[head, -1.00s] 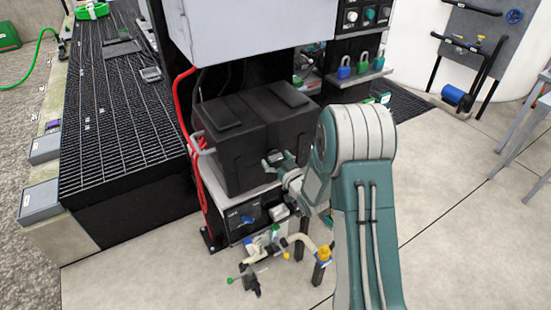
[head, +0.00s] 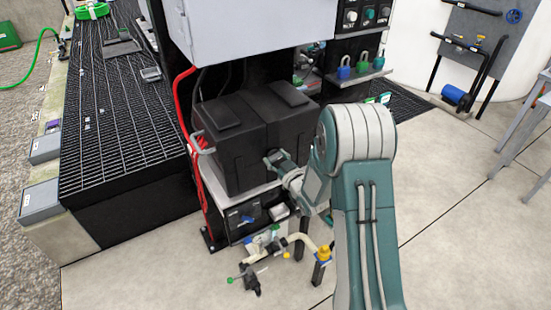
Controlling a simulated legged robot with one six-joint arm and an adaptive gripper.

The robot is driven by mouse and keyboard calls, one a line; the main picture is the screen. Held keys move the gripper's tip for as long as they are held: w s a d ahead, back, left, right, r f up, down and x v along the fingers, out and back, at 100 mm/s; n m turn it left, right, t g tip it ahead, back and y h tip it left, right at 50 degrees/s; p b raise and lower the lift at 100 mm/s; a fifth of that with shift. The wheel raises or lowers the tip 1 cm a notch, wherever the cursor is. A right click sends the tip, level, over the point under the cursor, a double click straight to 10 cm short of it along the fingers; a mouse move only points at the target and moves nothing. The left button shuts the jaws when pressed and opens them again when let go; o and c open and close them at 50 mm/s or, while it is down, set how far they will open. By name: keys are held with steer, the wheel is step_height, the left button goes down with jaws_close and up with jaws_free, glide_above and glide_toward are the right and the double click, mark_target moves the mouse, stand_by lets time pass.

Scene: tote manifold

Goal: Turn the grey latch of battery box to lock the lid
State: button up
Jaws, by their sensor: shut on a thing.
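The black battery box (head: 235,158) stands on a light shelf under a grey cabinet, with its lid (head: 245,108) down on top. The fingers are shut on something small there. The grey latch is not clearly visible; my fingers likely cover that spot, and its angle cannot be told.
A red cable (head: 186,120) hangs left of the box. Below the shelf are a panel with a blue knob (head: 248,218) and pipes with a yellow fitting (head: 323,254). The grey cabinet (head: 255,40) overhangs the box. Padlocks (head: 344,68) stand on a shelf behind right.

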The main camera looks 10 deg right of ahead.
steer(key=n, duration=1.2)
steer(key=shift+n, duration=1.8)
steer(key=shift+f, duration=0.1)
steer(key=o, duration=1.1)
steer(key=shift+o, duration=0.2)
steer(key=shift+a, duration=0.15)
